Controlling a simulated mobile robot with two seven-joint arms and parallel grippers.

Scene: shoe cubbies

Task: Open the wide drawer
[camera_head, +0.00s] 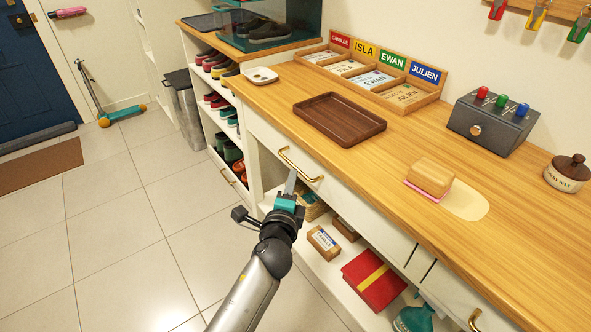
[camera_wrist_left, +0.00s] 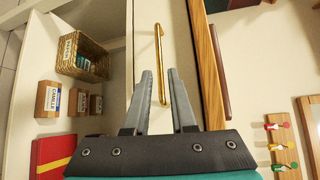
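The wide drawer (camera_head: 352,205) is a white front under the wooden counter and looks closed. Its brass bar handle (camera_head: 300,165) is near the drawer's left part in the head view. My left gripper (camera_head: 291,175) is at the handle's near side, with its fingers pointing toward the drawer front. In the left wrist view, the handle (camera_wrist_left: 158,40) runs between the two open fingers of the left gripper (camera_wrist_left: 160,72), with a gap showing on both sides. I cannot tell whether a finger touches it. My right gripper is not in view.
On the counter (camera_head: 300,95) stand a brown tray (camera_head: 340,118), name-card holder (camera_head: 375,75), grey button box (camera_head: 492,122) and wooden block (camera_head: 431,176). Below the drawer, an open shelf holds a red book-like item (camera_head: 374,280) and small boxes.

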